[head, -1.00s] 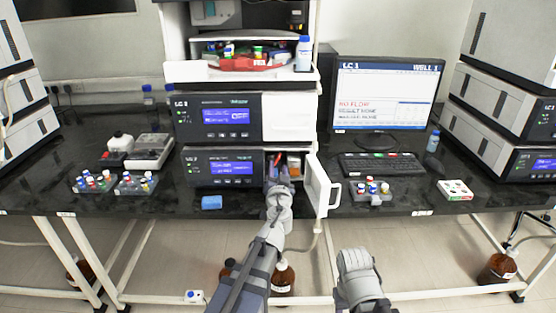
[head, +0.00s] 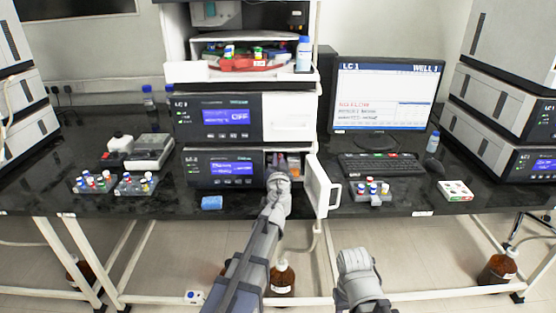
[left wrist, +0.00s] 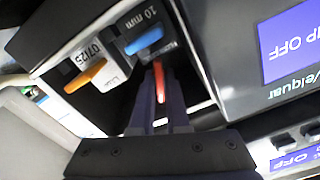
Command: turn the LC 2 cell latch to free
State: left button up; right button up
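The LC 2 stack (head: 192,137) stands at the bench centre, and the white door (head: 320,187) of its lower unit is open to the right. My left gripper (head: 279,172) reaches into the small compartment there and hides much of it. In the left wrist view its two dark fingers (left wrist: 159,95) close in on a narrow red lever (left wrist: 159,80), which fills the slit between them. A blue lever (left wrist: 145,40) by a "10 mm" label and an orange lever (left wrist: 86,76) sit above and left. My right gripper (head: 357,272) is low in front of the bench; its fingers are hidden.
A monitor (head: 388,95), keyboard (head: 380,164) and vial rack (head: 373,191) are right of the open door.

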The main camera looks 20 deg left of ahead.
pick_arm(q)
grip_shut()
jog(key=shift+m, duration=0.4)
jog(key=m, duration=0.5)
jog(key=shift+d+m, duration=0.1)
jog(key=shift+m, duration=0.3)
jog(key=m, duration=0.6)
jog(key=shift+f, duration=0.2)
jog(key=shift+m, duration=0.4)
jog(key=o, duration=0.5)
grip_release()
